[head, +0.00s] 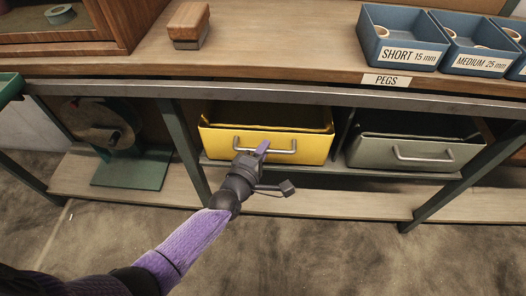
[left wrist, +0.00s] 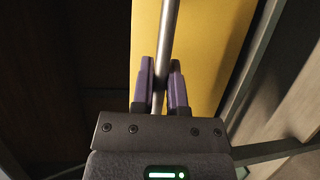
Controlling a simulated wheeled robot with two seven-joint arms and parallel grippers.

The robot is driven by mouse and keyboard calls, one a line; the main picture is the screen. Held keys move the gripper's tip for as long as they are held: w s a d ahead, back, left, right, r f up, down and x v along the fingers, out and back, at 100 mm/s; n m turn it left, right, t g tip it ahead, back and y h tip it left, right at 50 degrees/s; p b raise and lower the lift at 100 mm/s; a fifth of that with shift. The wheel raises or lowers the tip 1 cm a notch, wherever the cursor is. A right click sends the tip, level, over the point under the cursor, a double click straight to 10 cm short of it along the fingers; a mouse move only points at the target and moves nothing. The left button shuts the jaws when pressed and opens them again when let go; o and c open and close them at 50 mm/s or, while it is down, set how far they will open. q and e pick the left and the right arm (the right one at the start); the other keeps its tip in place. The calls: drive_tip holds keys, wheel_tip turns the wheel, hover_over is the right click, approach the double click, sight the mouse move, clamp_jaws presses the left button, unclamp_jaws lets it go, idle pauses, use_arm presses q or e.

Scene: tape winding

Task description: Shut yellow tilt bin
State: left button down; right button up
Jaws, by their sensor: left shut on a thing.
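The yellow tilt bin (head: 312,147) sits under the bench in the head view, in the left of two bin places. Its top leans forward, and a dark opening shows behind its front face. A grey bar handle (head: 284,151) runs across its front. My left gripper (head: 262,150) is at the handle's left part and is shut on it. In the left wrist view, the purple fingers (left wrist: 160,92) stand on both sides of the metal bar, with the yellow front (left wrist: 207,50) behind. My right gripper is not in view.
A grey-green bin (head: 385,150) with a handle is right of the yellow one. A green post (head: 183,150) stands just left. Blue peg boxes (head: 400,38) and a wooden block (head: 188,22) are on the bench top. The floor in front is clear.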

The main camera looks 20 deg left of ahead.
use_arm(q)
drive_tip(key=shift+r, duration=0.1)
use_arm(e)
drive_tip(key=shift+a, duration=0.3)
use_arm(q)
drive_tip(key=c, duration=0.9)
unclamp_jaws()
drive_tip(key=shift+w, duration=0.15)
drive_tip(key=s+p, duration=0.1)
drive_tip(key=s, duration=0.2)
drive_tip(key=s+a+p, duration=0.1)
drive_tip(key=s, duration=0.2)
drive_tip(key=s+r+p, duration=0.1)
drive_tip(key=s+p, duration=0.1)
drive_tip(key=s, duration=0.2)
drive_tip(key=shift+a, duration=0.15)
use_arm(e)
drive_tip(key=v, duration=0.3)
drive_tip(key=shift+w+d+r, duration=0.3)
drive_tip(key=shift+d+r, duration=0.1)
use_arm(q)
drive_tip(key=shift+w+r, duration=0.1)
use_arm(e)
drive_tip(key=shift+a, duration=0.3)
